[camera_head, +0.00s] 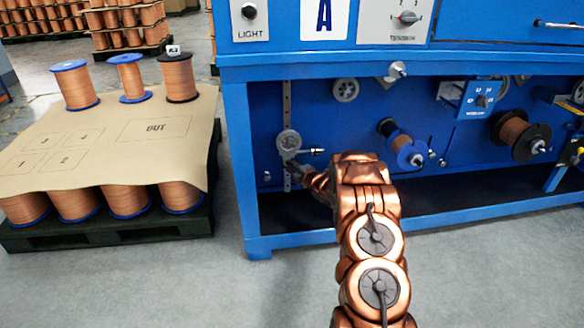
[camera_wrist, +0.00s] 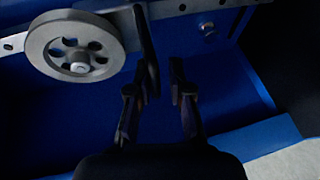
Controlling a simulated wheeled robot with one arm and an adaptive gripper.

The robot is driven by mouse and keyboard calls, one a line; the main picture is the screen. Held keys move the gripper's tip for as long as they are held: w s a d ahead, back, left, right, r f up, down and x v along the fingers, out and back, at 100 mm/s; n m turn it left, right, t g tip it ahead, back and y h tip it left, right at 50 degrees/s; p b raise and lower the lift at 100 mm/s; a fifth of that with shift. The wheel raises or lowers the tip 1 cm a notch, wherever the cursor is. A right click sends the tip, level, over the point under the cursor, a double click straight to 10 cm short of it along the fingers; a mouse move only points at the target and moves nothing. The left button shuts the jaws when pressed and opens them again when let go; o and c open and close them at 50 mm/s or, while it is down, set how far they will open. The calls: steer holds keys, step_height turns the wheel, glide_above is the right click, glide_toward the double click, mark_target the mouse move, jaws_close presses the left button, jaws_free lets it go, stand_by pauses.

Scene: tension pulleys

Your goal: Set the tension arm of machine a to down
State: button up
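Machine a (camera_head: 240,140) is the blue frame under the "A" sign. Its tension arm carries a grey pulley (camera_head: 289,141) low on the vertical slotted rail (camera_head: 287,105). A short handle (camera_head: 313,151) sticks out to the right of the pulley. My gripper (camera_head: 297,168) is just below the pulley and handle, partly hidden by my arm. In the wrist view the pulley (camera_wrist: 72,47) is at upper left, and a dark rod (camera_wrist: 146,38) runs beside my left finger. Whether the rod touches a finger is unclear.
A pallet of copper spools (camera_head: 110,160) stands at left. Grey floor (camera_head: 200,280) is clear in front.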

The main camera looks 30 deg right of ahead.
steer(key=shift+o, duration=1.2)
step_height(320, 180, up, 10)
steer(key=shift+r, duration=0.2)
steer(key=shift+s, duration=0.1)
steer(key=b+v, duration=0.1)
steer(key=v, duration=0.7)
steer(key=shift+s+b, duration=0.35)
steer(key=shift+s, duration=0.05)
stand_by(0.4)
steer(key=shift+f, duration=0.1)
stand_by(0.5)
